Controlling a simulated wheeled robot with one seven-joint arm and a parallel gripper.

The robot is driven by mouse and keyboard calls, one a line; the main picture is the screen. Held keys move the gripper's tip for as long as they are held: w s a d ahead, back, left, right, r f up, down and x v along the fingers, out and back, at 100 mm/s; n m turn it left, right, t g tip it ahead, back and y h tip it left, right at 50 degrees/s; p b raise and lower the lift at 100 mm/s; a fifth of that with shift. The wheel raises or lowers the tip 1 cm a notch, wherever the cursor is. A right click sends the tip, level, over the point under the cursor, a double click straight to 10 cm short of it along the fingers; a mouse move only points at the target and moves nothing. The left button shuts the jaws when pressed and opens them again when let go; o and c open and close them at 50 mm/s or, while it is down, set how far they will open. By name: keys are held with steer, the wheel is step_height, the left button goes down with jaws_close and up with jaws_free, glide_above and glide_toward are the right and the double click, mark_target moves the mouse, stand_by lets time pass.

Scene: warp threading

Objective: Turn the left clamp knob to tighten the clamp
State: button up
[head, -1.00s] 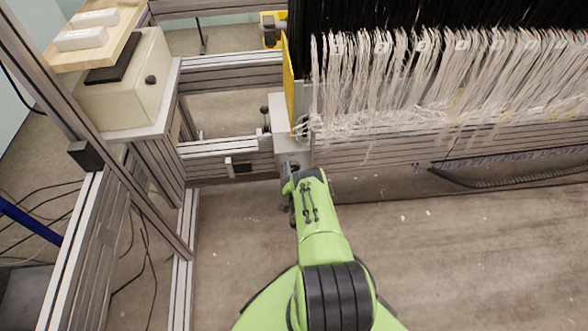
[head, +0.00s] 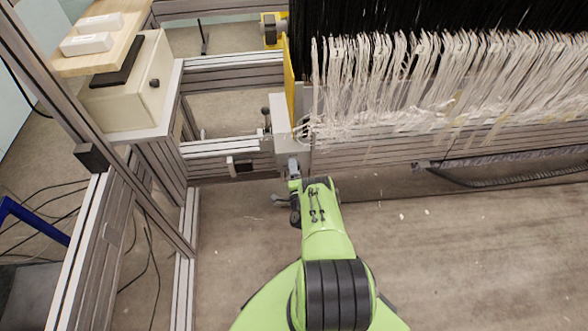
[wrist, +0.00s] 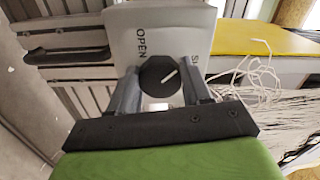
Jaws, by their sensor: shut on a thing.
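The left clamp knob (wrist: 160,76) is dark and round with a white pointer line, in the wrist view. It sits on the face of a grey clamp box (wrist: 158,24) marked "OPEN" on the left and letters starting "S" on the right. The pointer line tilts toward the upper right. My gripper (wrist: 165,88) is shut on the knob, one finger on each side. In the head view my gripper (head: 293,170) reaches the grey clamp box (head: 281,122) at the left end of the frame; the knob is hidden there.
White and black warp threads (head: 420,90) hang right of the clamp box. A yellow plate (head: 289,75) stands above it. Aluminium rails (head: 225,148) run to the left. Loose white threads (wrist: 258,72) lie right of my gripper in the wrist view.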

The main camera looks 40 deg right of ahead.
steer(key=shift+r+m, duration=0.1)
steer(key=shift+m, duration=3.5)
steer(key=o, duration=1.1)
steer(key=shift+c, duration=0.2)
